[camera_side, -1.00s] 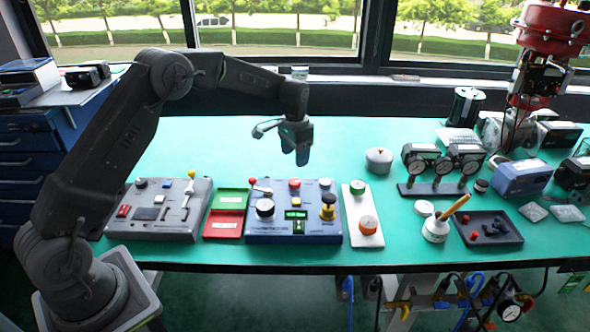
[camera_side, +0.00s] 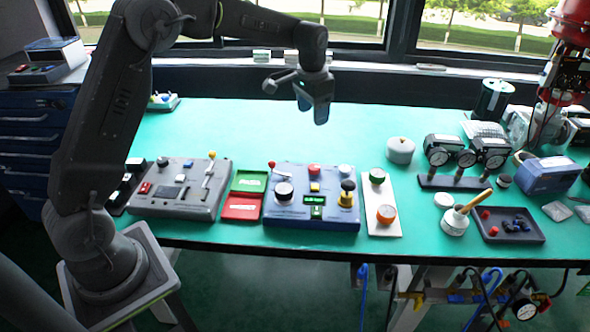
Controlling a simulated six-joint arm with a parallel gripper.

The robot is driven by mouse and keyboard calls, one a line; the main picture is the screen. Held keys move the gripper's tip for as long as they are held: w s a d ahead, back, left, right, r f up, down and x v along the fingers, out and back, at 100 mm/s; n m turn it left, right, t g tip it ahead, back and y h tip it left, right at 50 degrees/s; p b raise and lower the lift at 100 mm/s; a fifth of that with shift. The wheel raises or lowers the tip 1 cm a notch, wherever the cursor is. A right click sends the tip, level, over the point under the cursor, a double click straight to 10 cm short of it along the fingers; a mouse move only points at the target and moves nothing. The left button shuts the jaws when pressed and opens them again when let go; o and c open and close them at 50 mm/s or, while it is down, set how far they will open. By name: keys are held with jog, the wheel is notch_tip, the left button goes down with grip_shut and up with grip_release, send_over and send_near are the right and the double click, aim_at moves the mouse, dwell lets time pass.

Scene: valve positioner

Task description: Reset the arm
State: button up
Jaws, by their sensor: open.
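My gripper (camera_side: 314,104) hangs above the back part of the green table (camera_side: 400,125), pointing down. It is open and holds nothing. Below and in front of it stands the blue control box (camera_side: 268,210) with a black knob, a red button, a yellow-and-black knob and a small lit green display. The gripper is well clear of the box and touches nothing. The far finger is partly hidden by the near one.
Left of the blue box lie a green and red panel (camera_side: 246,194) and a grey control box (camera_side: 174,200). To the right are a white plate (camera_side: 381,219), gauges (camera_side: 437,157), a white pot (camera_side: 454,222) and a dark tray (camera_side: 532,232). The table's back middle is clear.

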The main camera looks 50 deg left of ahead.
jog(key=s+d+r+t, duration=0.1)
jog(key=s+d+r, duration=0.1)
jog(key=s+r, duration=0.4)
jog(key=s+d+r+t, duration=0.1)
jog(key=s+d+r, duration=0.25)
jog(key=s, duration=0.55)
jog(key=s+d+f+n+t, duration=0.2)
jog(key=s, duration=1.4)
jog(key=shift+s+t, duration=0.4)
